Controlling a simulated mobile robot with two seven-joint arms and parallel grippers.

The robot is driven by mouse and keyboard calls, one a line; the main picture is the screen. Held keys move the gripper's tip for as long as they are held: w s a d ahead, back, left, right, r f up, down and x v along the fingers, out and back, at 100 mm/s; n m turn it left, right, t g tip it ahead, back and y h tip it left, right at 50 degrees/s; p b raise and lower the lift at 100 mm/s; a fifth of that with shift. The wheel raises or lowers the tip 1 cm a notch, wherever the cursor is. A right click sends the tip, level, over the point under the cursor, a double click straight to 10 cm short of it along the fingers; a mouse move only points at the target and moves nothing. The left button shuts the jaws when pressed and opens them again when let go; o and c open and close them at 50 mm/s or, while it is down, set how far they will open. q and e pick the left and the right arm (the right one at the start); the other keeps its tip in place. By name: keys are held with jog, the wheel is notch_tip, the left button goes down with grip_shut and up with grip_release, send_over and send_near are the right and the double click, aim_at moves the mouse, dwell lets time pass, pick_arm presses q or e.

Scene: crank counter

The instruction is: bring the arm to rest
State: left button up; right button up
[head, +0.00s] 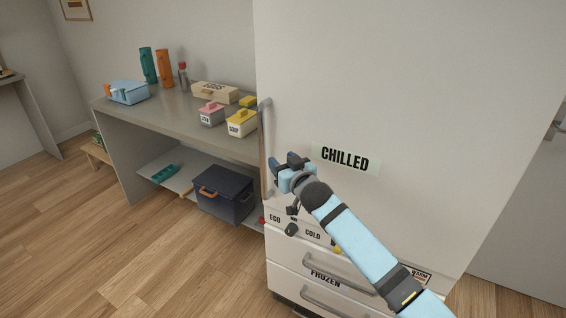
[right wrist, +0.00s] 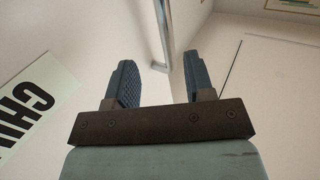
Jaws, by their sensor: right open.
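My right arm reaches up from the lower right in the head view, in front of the white fridge. My right gripper (head: 290,161) is open and empty, near the long vertical handle (head: 265,145) of the door marked CHILLED (head: 345,158). In the right wrist view the two dark fingers of the right gripper (right wrist: 158,85) stand wide apart. The handle (right wrist: 158,30) shows beyond them, and I see no contact. The fridge door appears shut. My left gripper is in neither view.
Drawers marked FROZEN (head: 325,279) lie below the door. To the left a grey counter (head: 165,118) carries a blue box (head: 128,93), bottles and several small tubs. A dark blue cooler (head: 222,195) sits on its lower shelf. The wooden floor (head: 130,255) at front left is clear.

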jog(key=s+d+f+m+g+h, duration=0.1)
jog(key=s+d+f+h, duration=0.1)
jog(key=s+d+f, duration=0.6)
jog(key=s+d+f+m+g+h, duration=0.1)
jog(key=s+d+f+m, duration=0.15)
jog(key=s+f, duration=0.85)
jog(key=s+d+f+m+g+h, duration=0.1)
jog(key=s+d+f+h, duration=0.1)
jog(key=s+d+f, duration=0.75)
jog(key=s+d+g+h, duration=0.1)
jog(key=s+d+g, duration=0.15)
jog(key=s, duration=1.35)
pick_arm(q)
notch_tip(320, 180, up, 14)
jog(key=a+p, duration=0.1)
jog(key=p, duration=1.4)
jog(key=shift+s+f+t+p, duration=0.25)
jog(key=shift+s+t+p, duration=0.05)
pick_arm(e)
notch_tip(320, 180, up, 14)
jog(key=d+n+t, duration=0.1)
jog(key=shift+w+d+r, duration=0.2)
